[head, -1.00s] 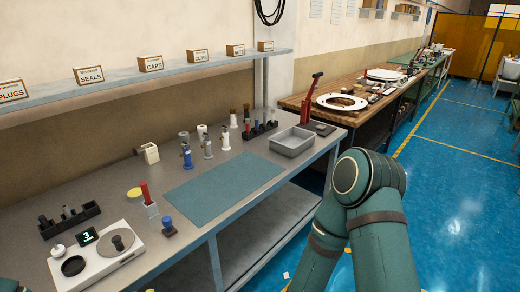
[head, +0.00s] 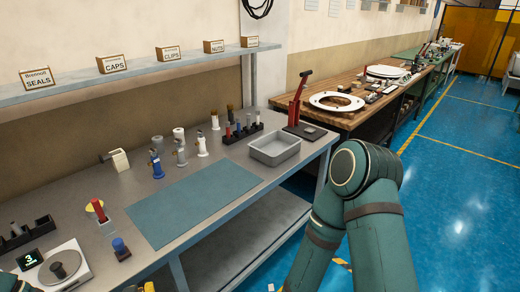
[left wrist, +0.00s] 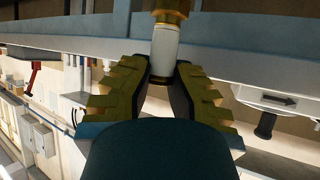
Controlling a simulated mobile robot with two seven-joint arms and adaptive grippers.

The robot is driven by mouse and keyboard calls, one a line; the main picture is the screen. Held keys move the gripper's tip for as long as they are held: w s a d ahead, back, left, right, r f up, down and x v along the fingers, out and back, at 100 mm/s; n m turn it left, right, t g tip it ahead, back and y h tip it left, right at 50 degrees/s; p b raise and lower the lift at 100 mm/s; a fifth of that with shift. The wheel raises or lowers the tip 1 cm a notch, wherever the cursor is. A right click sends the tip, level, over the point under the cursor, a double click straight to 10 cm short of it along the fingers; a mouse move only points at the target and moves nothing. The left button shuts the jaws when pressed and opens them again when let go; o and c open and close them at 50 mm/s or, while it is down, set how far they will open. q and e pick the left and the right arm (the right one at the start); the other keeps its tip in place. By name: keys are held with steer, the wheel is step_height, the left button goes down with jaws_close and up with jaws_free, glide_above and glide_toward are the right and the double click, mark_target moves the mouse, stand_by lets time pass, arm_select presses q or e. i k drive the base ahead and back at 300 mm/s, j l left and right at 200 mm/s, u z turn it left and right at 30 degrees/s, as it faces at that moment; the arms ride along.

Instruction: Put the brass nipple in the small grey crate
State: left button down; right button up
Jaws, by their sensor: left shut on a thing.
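The small grey crate (head: 277,163) stands on the bench, at the right of the blue-green mat, and looks empty. In the left wrist view my left gripper (left wrist: 163,78) is shut on a slim upright piece with a pale body and a brass-coloured end, which I take to be the brass nipple (left wrist: 165,45). Its lower end is between the fingertips. In the head view only a bit of my left arm shows at the lower left corner; the held piece is not clear there. My right arm crosses the lower right; its gripper is out of view.
The blue-green mat (head: 190,205) is bare. Several fittings (head: 181,152) stand behind it, and a dark rack (head: 243,132) is left of the crate. A red-handled press (head: 300,105) stands behind the crate. A scale (head: 62,268) is at the lower left. A shelf with labelled boxes runs above.

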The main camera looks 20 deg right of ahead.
mark_target(275, 152)
steer(key=i+l, duration=0.2)
steer(key=l, duration=0.35)
steer(key=i+l+u, duration=0.15)
steer(key=l, duration=0.45)
steer(key=i+l, duration=0.25)
steer(key=l, duration=0.35)
steer(key=i+l+u, duration=0.1)
steer(key=l, duration=0.45)
steer(key=i+l+u, duration=0.1)
steer(key=l, duration=0.55)
steer(key=i+l, duration=0.25)
steer(key=l, duration=0.35)
steer(key=i+l+u, duration=0.1)
steer(key=l, duration=0.5)
steer(key=i+l+u, duration=0.1)
steer(key=l, duration=0.55)
